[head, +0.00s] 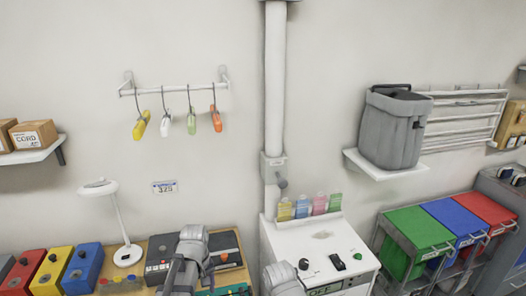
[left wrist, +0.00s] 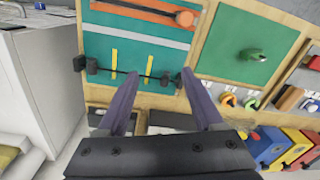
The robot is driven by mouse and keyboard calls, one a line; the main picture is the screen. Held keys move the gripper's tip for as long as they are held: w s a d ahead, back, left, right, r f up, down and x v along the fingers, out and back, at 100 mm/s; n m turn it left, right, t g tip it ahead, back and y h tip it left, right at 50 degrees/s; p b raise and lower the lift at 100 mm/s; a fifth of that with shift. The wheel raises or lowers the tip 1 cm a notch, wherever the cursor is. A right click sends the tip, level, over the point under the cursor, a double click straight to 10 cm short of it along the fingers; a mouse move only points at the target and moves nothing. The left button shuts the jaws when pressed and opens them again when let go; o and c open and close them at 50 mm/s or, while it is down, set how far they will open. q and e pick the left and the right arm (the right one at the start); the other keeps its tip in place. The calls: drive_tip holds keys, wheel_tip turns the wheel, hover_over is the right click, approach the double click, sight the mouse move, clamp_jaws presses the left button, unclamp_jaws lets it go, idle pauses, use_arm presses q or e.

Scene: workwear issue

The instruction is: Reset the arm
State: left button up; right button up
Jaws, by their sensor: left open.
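My left gripper (left wrist: 160,74) shows in the left wrist view with its two dark purple fingers spread apart. No held object shows between them. Behind the fingertips is a teal panel (left wrist: 115,45) with a dark bar and two yellow strips; I cannot tell whether the fingers touch it. In the head view, a grey link of my left arm (head: 190,258) rises at the bottom, in front of the wooden bench. Part of my right arm (head: 283,279) shows at the bottom edge. Neither gripper's jaws show in the head view.
A white cabinet (head: 325,250) with knobs stands beside the bench. Red, yellow and blue boxes (head: 85,268) and a white lamp (head: 118,220) are on the left. Colored bins (head: 410,228) stand right. A grey bag (head: 393,128) sits on a wall shelf. In the wrist view, a green panel (left wrist: 230,62) is alongside.

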use_arm(q)
drive_tip(key=s+d+f+m+b, duration=0.3)
drive_tip(key=s+d+m, duration=0.7)
drive_tip(key=s+d, duration=0.2)
drive_tip(key=shift+s+d+f+y, duration=0.15)
drive_tip(key=shift+d+y, duration=0.2)
drive_tip(key=shift+y, duration=0.05)
